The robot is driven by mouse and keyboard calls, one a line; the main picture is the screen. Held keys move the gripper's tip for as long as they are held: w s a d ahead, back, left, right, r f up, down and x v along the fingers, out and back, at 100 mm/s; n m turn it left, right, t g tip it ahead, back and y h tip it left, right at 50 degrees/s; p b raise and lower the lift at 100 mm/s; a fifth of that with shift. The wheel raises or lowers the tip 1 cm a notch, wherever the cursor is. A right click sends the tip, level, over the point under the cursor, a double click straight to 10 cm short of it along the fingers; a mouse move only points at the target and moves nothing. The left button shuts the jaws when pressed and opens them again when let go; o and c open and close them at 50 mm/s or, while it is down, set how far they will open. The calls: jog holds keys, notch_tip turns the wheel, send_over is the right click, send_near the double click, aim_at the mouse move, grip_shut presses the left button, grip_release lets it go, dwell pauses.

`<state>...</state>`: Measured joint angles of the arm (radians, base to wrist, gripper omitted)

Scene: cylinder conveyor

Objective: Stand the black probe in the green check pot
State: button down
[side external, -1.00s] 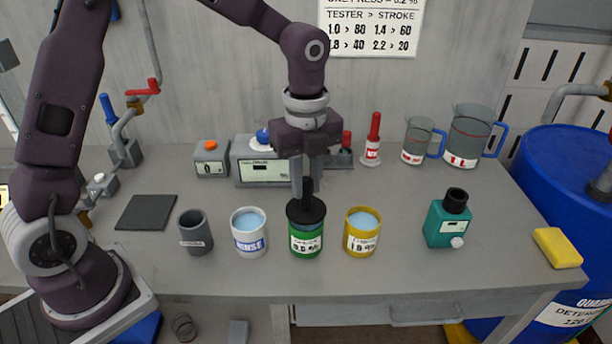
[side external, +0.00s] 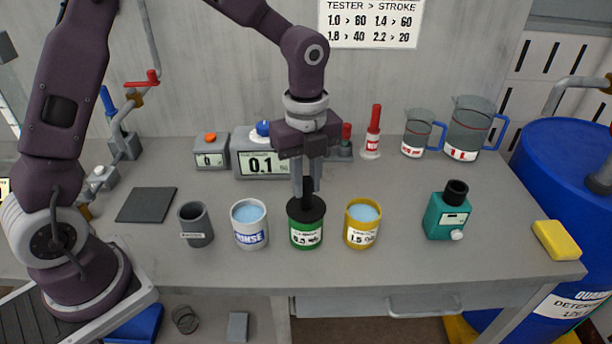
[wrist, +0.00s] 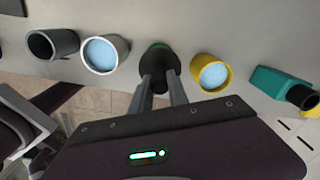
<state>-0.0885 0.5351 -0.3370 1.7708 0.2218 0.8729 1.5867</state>
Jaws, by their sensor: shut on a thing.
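The green check pot (side external: 306,234) stands on the bench between the white rinse pot and the yellow pot. The black probe (side external: 308,207) is upright in it, its wide black collar at the pot's rim and covering the mouth. The probe's lower end is hidden inside the pot. My gripper (side external: 305,189) points down and is shut on the probe's stem above the collar. In the wrist view my two fingers close on the probe (wrist: 160,60), with a bit of green rim behind it.
The white rinse pot (side external: 249,232) and yellow pot (side external: 361,232), both with blue liquid, stand close on either side. A grey holder (side external: 196,232) is farther left and a teal bottle (side external: 446,220) to the right. A meter (side external: 263,163) behind reads 0.1.

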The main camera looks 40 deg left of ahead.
jog(key=shift+f, duration=0.15)
dwell(0.5)
jog(key=c, duration=1.2)
grip_release()
notch_tip(320, 180, up, 7)
jog(key=shift+r, duration=0.1)
